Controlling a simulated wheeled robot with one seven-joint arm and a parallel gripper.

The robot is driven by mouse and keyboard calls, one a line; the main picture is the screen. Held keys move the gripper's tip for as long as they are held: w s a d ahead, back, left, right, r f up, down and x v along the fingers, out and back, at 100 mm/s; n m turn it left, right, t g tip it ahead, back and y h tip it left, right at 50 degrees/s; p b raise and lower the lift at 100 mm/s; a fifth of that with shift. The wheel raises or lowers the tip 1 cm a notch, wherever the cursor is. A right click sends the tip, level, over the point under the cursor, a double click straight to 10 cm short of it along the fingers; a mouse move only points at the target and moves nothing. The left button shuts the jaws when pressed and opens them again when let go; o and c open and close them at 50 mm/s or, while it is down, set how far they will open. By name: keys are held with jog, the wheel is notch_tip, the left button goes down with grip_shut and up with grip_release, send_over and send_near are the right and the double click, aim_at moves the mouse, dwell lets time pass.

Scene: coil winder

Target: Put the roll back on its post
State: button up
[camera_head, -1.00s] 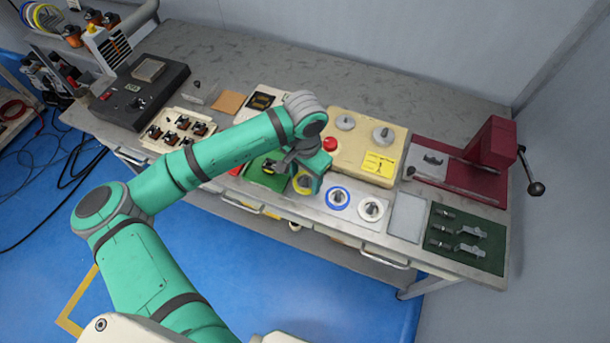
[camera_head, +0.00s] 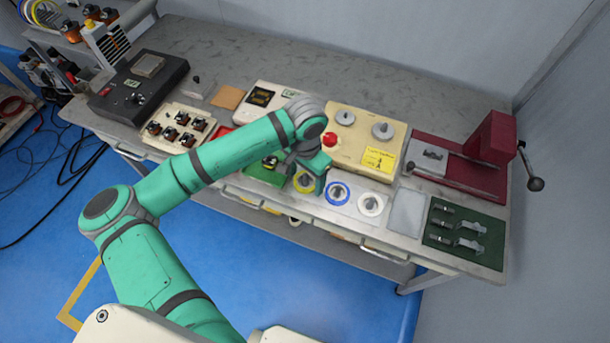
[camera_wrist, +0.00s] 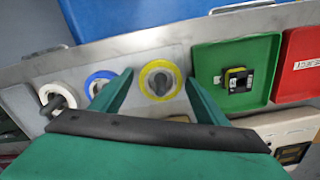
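Three rolls stand in a row on a light plate (camera_head: 355,207): yellow (camera_head: 303,183), blue (camera_head: 337,193) and white (camera_head: 371,205). Each has a dark post or core at its middle. In the wrist view the yellow roll (camera_wrist: 160,80) shows between the fingers of my gripper (camera_wrist: 158,76), which are spread apart and empty. The blue roll (camera_wrist: 98,83) is just left of the left finger, partly covered by it, and the white roll (camera_wrist: 57,98) is farther left. In the head view my gripper (camera_head: 312,181) is over the yellow roll and partly hides it; its height above cannot be told.
A green tray (camera_wrist: 205,62) with a small dark part is right of the yellow roll, and a red tray (camera_wrist: 300,65) beyond it. The cream machine (camera_head: 352,160) with its red button stands behind the rolls. A grey pad (camera_head: 407,212) lies right of them.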

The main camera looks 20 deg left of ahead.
jog(key=shift+a, duration=0.15)
jog(key=shift+r, duration=0.15)
notch_tip(320, 180, up, 10)
jog(key=shift+r, duration=0.25)
dwell(0.4)
jog(key=shift+s, duration=0.1)
dwell(0.3)
